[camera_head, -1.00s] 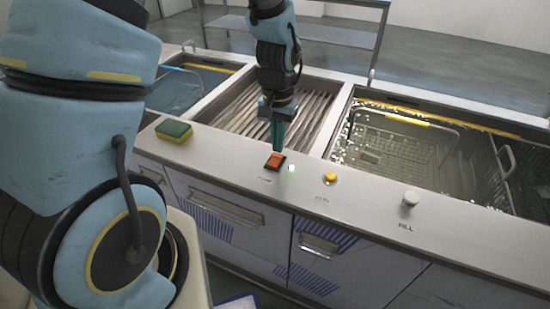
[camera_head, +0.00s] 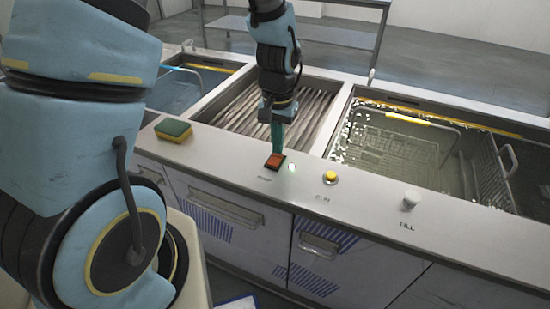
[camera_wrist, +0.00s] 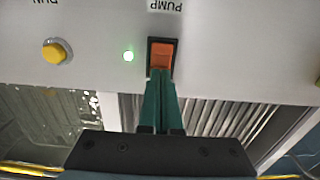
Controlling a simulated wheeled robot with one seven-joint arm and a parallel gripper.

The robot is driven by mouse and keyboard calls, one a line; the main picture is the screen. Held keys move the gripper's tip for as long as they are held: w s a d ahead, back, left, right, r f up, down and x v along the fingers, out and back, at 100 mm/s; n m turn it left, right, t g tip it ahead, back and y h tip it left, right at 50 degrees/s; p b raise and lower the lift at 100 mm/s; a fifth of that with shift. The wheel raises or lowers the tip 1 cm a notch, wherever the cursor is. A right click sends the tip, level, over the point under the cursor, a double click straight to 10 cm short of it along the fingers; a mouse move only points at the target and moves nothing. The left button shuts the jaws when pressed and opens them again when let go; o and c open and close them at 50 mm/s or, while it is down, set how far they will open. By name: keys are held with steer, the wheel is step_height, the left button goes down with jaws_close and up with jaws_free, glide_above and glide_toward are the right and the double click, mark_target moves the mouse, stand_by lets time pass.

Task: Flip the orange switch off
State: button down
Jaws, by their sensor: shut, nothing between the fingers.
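The orange rocker switch (camera_head: 275,161) sits in a black frame on the counter's front ledge. In the wrist view the orange switch (camera_wrist: 162,54) is below the label PUMP. A small green light (camera_wrist: 128,56) glows beside it. My gripper (camera_head: 277,150) points down at the switch's far edge. Its green fingers (camera_wrist: 161,74) are shut together with nothing between them, and their tips overlap the lower edge of the switch in the wrist view. I cannot tell whether they touch it.
A yellow button (camera_head: 330,177) and a white knob (camera_head: 411,199) marked FILL stand to the right on the ledge. A sponge (camera_head: 173,130) lies to the left. Behind are a ribbed basin (camera_head: 232,112) and a water tank with a wire basket (camera_head: 400,143).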

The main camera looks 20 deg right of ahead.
steer(key=shift+f+b, duration=0.3)
steer(key=shift+f, duration=0.15)
stand_by(0.3)
steer(key=shift+r+p, duration=2.95)
steer(key=shift+r, duration=0.6)
